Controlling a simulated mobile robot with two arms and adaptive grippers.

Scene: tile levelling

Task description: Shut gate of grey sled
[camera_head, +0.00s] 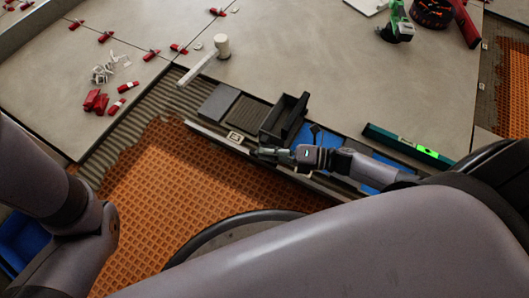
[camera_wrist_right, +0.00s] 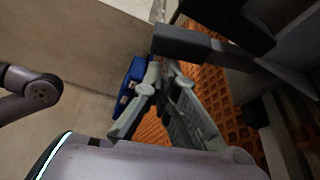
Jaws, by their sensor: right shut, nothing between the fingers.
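The grey sled (camera_head: 283,117), a dark box-like thing, stands by the edge of the tiled area in the middle of the head view. Which part of it is the gate I cannot tell for sure. My right gripper (camera_head: 264,152) is shut and empty, at the near lower side of the sled. In the right wrist view the fingers of my right gripper (camera_wrist_right: 168,82) point at a dark bar (camera_wrist_right: 190,46), seemingly part of the sled; contact is unclear. My left arm comes in at the left, but its gripper is out of view.
A metal rail (camera_head: 222,139) runs along the orange waffle mat (camera_head: 175,180). A green level (camera_head: 408,146) lies right of the sled. A white-headed mallet (camera_head: 221,46) lies on grey tiles. Red wedges (camera_head: 96,101) and white clips (camera_head: 103,73) lie at the left.

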